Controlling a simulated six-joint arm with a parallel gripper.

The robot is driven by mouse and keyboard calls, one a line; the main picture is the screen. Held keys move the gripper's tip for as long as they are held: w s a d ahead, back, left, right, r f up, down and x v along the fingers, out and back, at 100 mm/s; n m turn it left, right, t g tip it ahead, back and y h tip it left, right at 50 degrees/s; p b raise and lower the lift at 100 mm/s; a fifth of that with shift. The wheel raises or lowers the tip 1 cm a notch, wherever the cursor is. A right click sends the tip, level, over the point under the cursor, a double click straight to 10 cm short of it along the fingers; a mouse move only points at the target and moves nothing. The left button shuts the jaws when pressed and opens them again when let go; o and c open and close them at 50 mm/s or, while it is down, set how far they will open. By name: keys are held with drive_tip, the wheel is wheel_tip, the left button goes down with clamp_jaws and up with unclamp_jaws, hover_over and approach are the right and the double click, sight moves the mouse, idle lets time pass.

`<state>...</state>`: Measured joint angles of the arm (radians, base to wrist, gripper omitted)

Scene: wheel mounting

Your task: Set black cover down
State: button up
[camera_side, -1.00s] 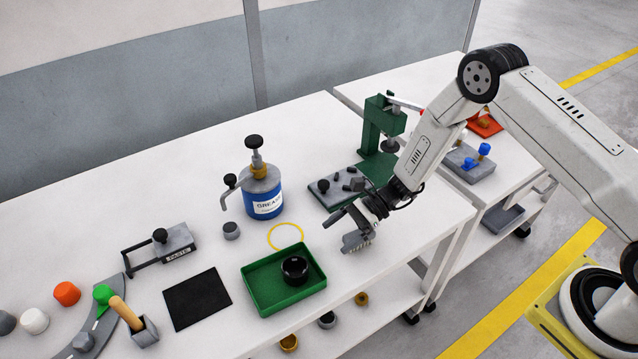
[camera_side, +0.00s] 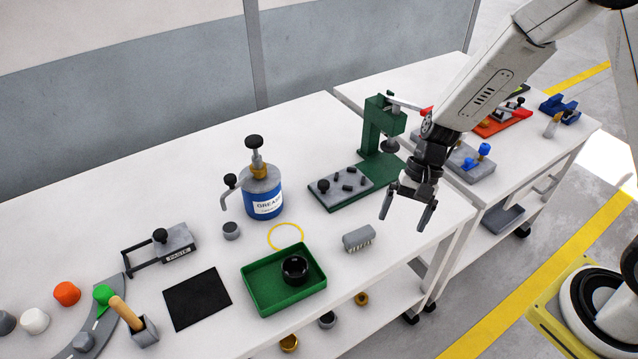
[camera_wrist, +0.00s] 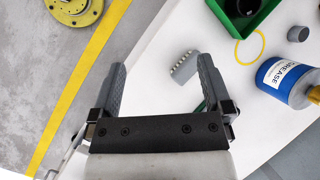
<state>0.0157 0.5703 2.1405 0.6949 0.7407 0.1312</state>
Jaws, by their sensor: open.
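A round black cup-like piece, which looks like the black cover (camera_side: 295,268), sits inside the green tray (camera_side: 262,303) toward its right side. Part of it shows at the top of the wrist view (camera_wrist: 246,6). My gripper (camera_side: 408,213) is open and empty, above the right end of the table. It is up and to the right of the tray, well apart from the cover. In the wrist view my gripper (camera_wrist: 160,66) has its fingers spread with nothing between them.
A grey brush (camera_side: 358,238) lies on the table between tray and gripper.

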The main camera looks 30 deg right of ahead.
drive_tip(key=s+d+r+n+t+h, duration=0.4)
drive_tip(key=s+d+r+n+h, duration=0.1)
drive_tip(key=d+r+n, duration=0.2)
drive_tip(key=shift+s+r+n+t, duration=0.3)
drive_tip(key=shift+r+n, duration=0.2)
drive_tip(key=shift+n, duration=0.2)
